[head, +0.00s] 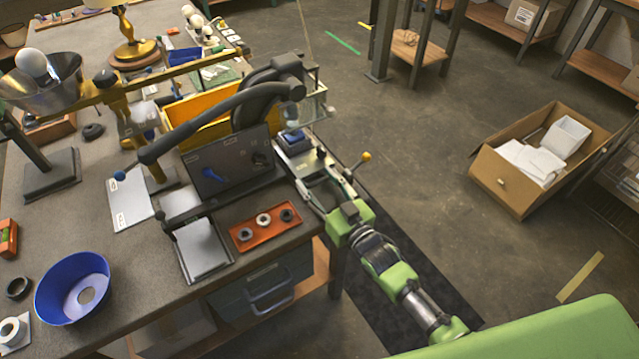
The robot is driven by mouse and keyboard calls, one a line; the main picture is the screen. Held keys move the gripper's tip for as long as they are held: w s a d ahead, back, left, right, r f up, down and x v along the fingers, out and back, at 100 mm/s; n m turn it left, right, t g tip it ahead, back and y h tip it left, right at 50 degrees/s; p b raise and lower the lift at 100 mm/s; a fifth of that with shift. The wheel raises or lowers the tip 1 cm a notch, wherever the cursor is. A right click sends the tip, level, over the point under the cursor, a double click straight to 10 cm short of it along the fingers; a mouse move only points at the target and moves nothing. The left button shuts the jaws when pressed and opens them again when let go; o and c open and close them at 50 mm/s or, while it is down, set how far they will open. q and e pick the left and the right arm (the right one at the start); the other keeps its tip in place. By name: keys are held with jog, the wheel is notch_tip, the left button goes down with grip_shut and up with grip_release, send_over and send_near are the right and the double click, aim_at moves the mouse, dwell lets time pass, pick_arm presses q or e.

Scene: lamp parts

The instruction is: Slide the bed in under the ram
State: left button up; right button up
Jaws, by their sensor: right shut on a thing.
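The press stands at the table's right edge, with a dark curved body (262,95) and a long dark lever (190,128) reaching left. The ram is hard to make out near the press head. The bed is a pale metal plate (297,163) at the table's right edge, below and in front of the press head. A blue block (292,138) sits on its far part. My right gripper (318,178) comes in from the lower right and is shut at the near end of the bed. Its fingers hide the exact grip. My left gripper is not in view.
A dark upright panel (228,165) stands left of the bed. An orange tray (264,226) with several rings lies in front. A yellow-knobbed lever (365,157) rises right of my gripper. A blue shade (72,290) and a yellow bin (205,108) are on the table.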

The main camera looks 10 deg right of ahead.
jog(key=shift+w+a+r, duration=0.1)
jog(key=shift+a+r, duration=0.1)
jog(key=o, duration=1.3)
jog(key=shift+o, duration=0.2)
jog(key=shift+w+a+f, duration=0.15)
jog(key=shift+w, duration=0.05)
jog(key=shift+s+d, duration=0.2)
jog(key=shift+s, duration=0.1)
jog(key=v, duration=1.1)
jog(key=shift+s, duration=0.2)
